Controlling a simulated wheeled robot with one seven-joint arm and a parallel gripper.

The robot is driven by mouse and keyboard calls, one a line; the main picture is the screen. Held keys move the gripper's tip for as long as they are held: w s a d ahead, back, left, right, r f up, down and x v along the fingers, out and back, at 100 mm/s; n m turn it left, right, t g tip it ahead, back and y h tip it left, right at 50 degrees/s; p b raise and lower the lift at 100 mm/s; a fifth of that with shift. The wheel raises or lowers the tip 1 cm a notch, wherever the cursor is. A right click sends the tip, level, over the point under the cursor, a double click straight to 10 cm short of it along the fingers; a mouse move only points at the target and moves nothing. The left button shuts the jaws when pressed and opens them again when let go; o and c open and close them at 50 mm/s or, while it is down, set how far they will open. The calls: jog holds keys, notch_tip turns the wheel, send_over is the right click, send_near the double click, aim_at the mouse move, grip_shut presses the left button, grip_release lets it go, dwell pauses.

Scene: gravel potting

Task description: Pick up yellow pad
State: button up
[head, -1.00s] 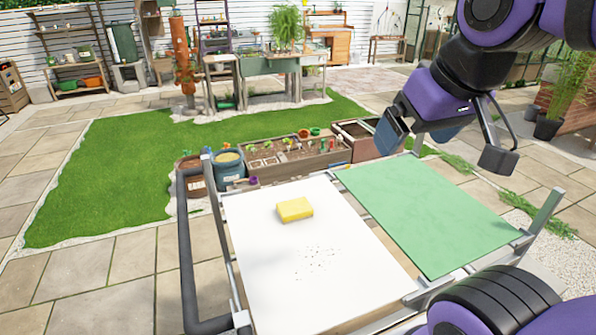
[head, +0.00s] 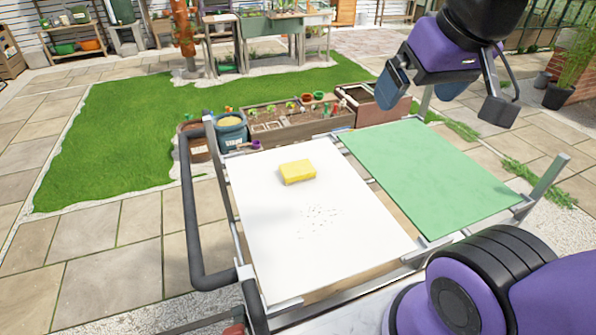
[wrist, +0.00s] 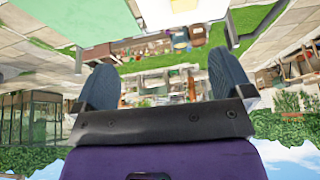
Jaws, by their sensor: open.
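The yellow pad (head: 297,172) lies flat on the white board (head: 270,235), near its far end, in the head view. A patch of small dark specks lies on the board in front of it. My gripper (head: 440,98) is open and empty, raised up and to the right of the pad, above the far part of the green mat (head: 430,175). In the wrist view the two fingers of my gripper (wrist: 172,88) stand wide apart with nothing between them. A small yellow patch, likely the pad (wrist: 181,45), shows at the top of that view.
A metal frame with upright posts (head: 545,188) surrounds the board and mat. A dark tube (head: 190,215) runs along the left side. Behind stand a blue bucket (head: 230,133) and a wooden planter (head: 290,122).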

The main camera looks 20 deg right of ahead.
jog(key=w+a+f+m+g, duration=0.15)
jog(key=w+m, duration=0.25)
jog(key=w, duration=0.4)
jog(key=m+g+y, duration=0.1)
jog(key=m+g, duration=0.3)
jog(key=m, duration=0.9)
send_over(297, 167)
jog(key=d, duration=0.1)
notch_tip(297, 167, down, 21)
jog(key=shift+m, duration=0.3)
jog(key=shift+a+f, duration=0.15)
jog(key=shift+f, duration=1.65)
jog(key=shift+a+f, duration=0.15)
jog(key=shift+f, duration=1.7)
jog(key=shift+a+f, duration=0.15)
jog(key=shift+f, duration=1.65)
jog(key=shift+c, duration=0.2)
jog(key=c, duration=1.1)
jog(key=shift+o, duration=0.2)
jog(key=shift+r, duration=0.1)
